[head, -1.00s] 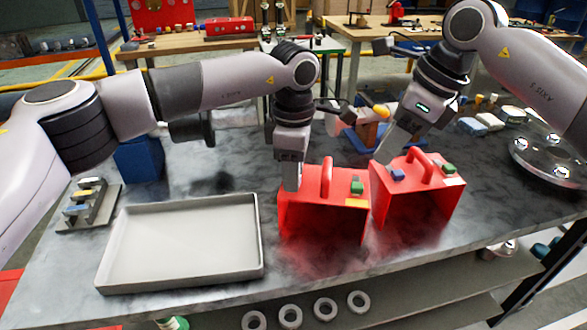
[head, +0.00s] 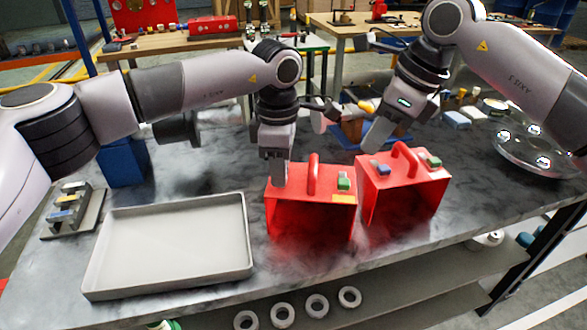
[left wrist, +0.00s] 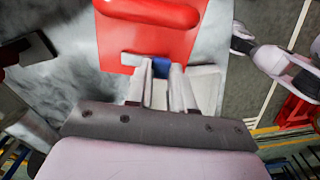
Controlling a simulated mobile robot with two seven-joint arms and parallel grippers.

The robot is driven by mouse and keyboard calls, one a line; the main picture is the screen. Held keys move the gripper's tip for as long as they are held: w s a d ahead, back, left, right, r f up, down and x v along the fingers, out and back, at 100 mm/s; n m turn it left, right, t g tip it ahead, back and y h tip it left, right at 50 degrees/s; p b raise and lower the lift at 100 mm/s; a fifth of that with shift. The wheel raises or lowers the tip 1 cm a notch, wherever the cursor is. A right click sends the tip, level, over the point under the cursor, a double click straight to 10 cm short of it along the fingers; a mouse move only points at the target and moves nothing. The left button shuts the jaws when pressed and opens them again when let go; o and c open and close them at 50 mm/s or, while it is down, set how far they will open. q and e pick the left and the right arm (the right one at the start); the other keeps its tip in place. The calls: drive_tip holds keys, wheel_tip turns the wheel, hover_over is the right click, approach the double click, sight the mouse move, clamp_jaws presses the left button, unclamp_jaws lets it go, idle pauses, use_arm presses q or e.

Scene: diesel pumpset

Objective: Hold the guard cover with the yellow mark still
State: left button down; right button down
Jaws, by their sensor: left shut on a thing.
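The guard cover with the yellow mark (head: 343,199) is a red, open-fronted box with a red handle and a green block on top. It stands upright on the bench; its red top and handle fill the upper left wrist view (left wrist: 115,50). My left gripper (head: 279,183) reaches down to its top left side. In the left wrist view, its two fingers (left wrist: 161,82) are closed around a small blue block (left wrist: 161,67) at the cover's edge. My right gripper (head: 374,146) hangs over the second red cover (head: 400,185), just above its blue block; its fingers cannot be told apart.
A grey tray (head: 245,240) lies on the bench left of the covers. A stepped holder with coloured pieces (head: 68,212) stands at the far left. The bench's front edge runs close before the covers.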

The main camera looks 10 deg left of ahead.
drive_tip(key=s+a+r+m+t+h, duration=0.1)
drive_tip(key=s+a+m+t+h, duration=0.2)
drive_tip(key=s+m, duration=0.7)
drive_tip(key=m, duration=0.4)
drive_tip(key=shift+s+a+r+m+t+h, duration=0.15)
drive_tip(key=shift+a+r+m+t+h, duration=0.05)
drive_tip(key=shift+a+m+t+h, duration=0.1)
drive_tip(key=shift+d+f, duration=0.1)
approach(344, 196)
wheel_tip(344, 196, down, 4)
drive_tip(key=shift+f, duration=0.2)
drive_tip(key=shift+w, duration=0.9)
